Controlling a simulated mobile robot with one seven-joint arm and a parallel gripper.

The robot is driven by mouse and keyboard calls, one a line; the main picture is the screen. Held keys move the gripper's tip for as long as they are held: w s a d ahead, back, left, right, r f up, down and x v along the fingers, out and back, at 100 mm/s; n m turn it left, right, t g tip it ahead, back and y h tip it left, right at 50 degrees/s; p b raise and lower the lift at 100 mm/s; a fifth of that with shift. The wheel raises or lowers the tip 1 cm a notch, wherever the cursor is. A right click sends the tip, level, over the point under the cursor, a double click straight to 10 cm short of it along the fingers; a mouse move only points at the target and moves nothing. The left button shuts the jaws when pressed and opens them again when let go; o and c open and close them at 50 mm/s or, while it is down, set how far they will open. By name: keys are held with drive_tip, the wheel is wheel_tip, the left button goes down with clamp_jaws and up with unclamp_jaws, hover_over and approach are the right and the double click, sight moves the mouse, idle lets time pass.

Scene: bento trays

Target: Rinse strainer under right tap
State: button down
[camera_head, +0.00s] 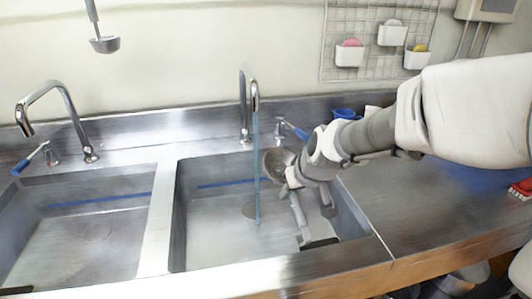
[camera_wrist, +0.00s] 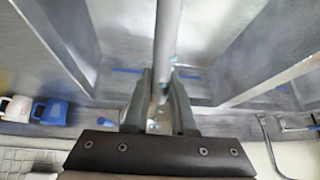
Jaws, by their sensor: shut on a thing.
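Water runs in a thin stream (camera_head: 257,180) from the right tap (camera_head: 254,95) into the right basin (camera_head: 190,240). My gripper (camera_wrist: 159,82) is over the right side of this basin. In the wrist view its fingers are shut on a grey rod, which appears to be the strainer's handle (camera_wrist: 168,32). In the head view a round dark piece, apparently the strainer's bowl (camera_head: 278,161), shows beside my wrist, just right of the stream. I cannot tell whether water touches it. My arm and wrist hide much of the grip.
A divider (camera_head: 157,225) separates the left basin (camera_head: 60,235) from the right one. The left tap (camera_head: 50,100) shows no water. A blue cup (camera_head: 343,113) stands behind my arm. A wire rack (camera_head: 350,20) hangs on the wall.

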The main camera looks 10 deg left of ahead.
drive_tip(key=s+d+r, duration=0.2)
drive_tip(key=d+r, duration=0.1)
drive_tip(key=shift+s, duration=0.15)
idle(0.7)
